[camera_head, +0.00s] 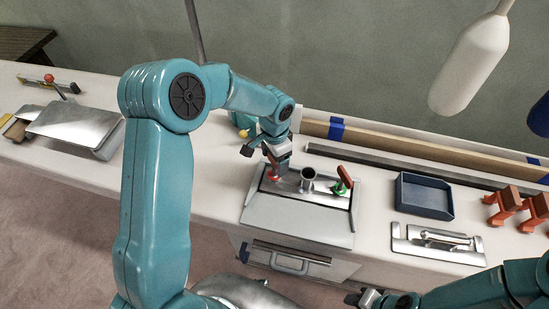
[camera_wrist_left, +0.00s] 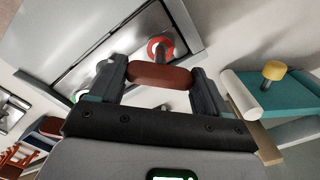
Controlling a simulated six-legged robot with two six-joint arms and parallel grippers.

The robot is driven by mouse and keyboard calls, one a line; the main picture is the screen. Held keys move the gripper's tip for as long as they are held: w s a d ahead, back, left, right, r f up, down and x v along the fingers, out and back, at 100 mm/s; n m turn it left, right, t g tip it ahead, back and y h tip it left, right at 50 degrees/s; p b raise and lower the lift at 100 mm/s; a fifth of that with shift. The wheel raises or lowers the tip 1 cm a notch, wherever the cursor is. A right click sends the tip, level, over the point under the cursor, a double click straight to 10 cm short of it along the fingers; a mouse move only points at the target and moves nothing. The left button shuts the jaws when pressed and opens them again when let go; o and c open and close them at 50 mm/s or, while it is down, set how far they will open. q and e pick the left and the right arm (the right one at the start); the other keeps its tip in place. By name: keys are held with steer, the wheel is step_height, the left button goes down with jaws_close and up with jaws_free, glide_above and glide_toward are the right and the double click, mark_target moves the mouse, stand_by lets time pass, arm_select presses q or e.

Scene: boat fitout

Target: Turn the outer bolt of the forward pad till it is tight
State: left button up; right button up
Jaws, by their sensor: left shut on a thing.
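My left gripper (camera_head: 275,158) is over the left end of a metal deck plate (camera_head: 285,188). In the left wrist view its two fingers (camera_wrist_left: 160,82) are shut on a red-brown crosswise handle (camera_wrist_left: 160,77). A red ring (camera_wrist_left: 160,46) with a dark stem lies just beyond this handle; the red ring (camera_head: 273,179) also shows under the gripper in the head view. A similar red-brown handle (camera_head: 344,174) stands over a green ring (camera_head: 340,188) at the plate's right. No part is clearly marked as the outer bolt. My right gripper (camera_head: 372,299) is at the bottom edge, its jaws unclear.
A short metal tube (camera_head: 308,178) stands between the two rings. A blue tray (camera_head: 424,195) and a light plate with a metal cleat (camera_head: 445,238) lie to the right, with orange clamps (camera_head: 502,205) beyond. A yellow knob (camera_wrist_left: 273,70) shows in the wrist view.

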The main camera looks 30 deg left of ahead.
arm_select(q)
steer(key=shift+w+r+m, duration=0.2)
steer(key=shift+r+m, duration=0.05)
steer(key=shift+m, duration=0.55)
steer(key=o, duration=1)
steer(key=shift+s, duration=0.15)
step_height(320, 180, up, 16)
steer(key=shift+r, duration=0.15)
